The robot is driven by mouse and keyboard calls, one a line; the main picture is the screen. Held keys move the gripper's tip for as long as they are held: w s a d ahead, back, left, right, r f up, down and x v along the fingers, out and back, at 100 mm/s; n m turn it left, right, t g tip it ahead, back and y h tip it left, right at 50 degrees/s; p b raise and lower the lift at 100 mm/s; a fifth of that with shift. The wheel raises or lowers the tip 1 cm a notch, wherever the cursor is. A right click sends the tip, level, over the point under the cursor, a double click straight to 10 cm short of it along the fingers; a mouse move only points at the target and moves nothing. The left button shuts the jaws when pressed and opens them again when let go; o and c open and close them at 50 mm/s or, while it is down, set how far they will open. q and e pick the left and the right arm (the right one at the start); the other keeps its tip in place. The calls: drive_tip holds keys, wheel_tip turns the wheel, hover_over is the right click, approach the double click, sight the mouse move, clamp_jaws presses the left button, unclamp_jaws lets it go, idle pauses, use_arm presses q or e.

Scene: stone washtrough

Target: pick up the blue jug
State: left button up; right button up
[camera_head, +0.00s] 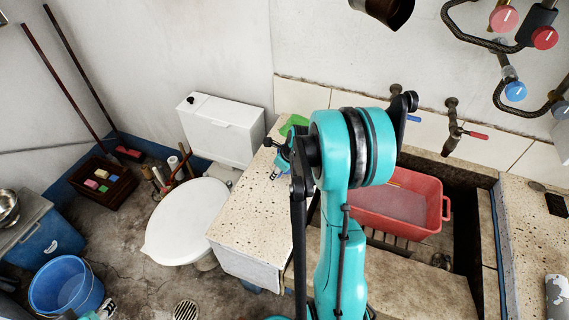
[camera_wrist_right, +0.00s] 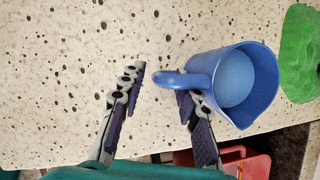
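The blue jug (camera_wrist_right: 237,82) stands on the speckled stone top in the right wrist view, with its mouth toward the camera and its handle (camera_wrist_right: 182,80) pointing left. My right gripper (camera_wrist_right: 160,84) is open. The handle's outer end lies in the gap between its two fingertips, and the handle covers part of the right finger. I cannot tell whether they touch. In the head view my right arm hides most of the jug and gripper. A small teal and pale part at the bottom left edge may belong to my left arm; its fingers are not clear.
A green cloth (camera_wrist_right: 300,55) lies right beside the jug. A red basin (camera_head: 400,205) sits in the trough right of the stone top (camera_head: 235,225). A toilet (camera_head: 188,220) stands to the left, with a blue bucket (camera_head: 62,285) on the floor. Taps (camera_head: 455,130) project from the wall.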

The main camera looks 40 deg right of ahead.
clamp_jaws()
drive_tip(key=shift+r, duration=0.1)
